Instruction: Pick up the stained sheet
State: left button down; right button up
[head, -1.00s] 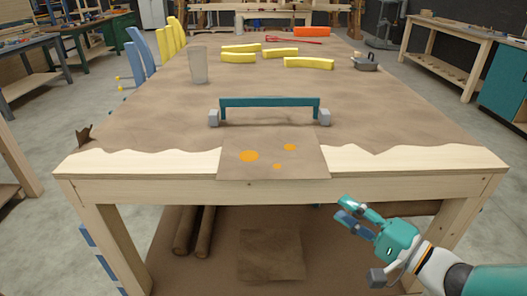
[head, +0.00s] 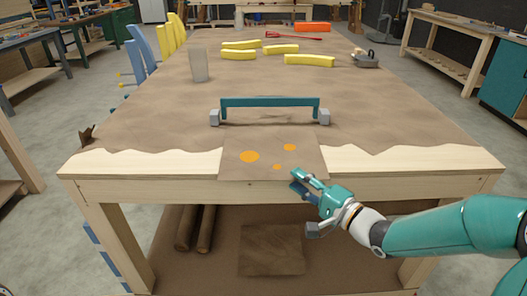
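The stained sheet (head: 240,170) is a brown square with orange spots. It lies at the near edge of the workbench, and its front part reaches over the bench's pale front rail. My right gripper (head: 297,181) is in front of the bench, its fingers pointing up and left at the sheet's lower right edge. Its two fingers look parted, with nothing seen held. I cannot tell whether the sheet's edge lies between them. My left gripper is not in view.
A teal bar with grey end blocks (head: 268,102) stands just behind the sheet on the brown-covered workbench (head: 400,120). A grey cup (head: 199,65), yellow curved pieces (head: 310,60) and a grey tool (head: 365,60) stand farther back. A brown square (head: 272,250) lies on the lower shelf.

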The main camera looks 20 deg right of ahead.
jog(key=shift+w+a, duration=0.3)
jog(key=shift+w, duration=0.2)
jog(key=shift+r, duration=0.15)
jog(key=shift+w, duration=0.1)
jog(key=shift+r, duration=0.2)
grip_shut()
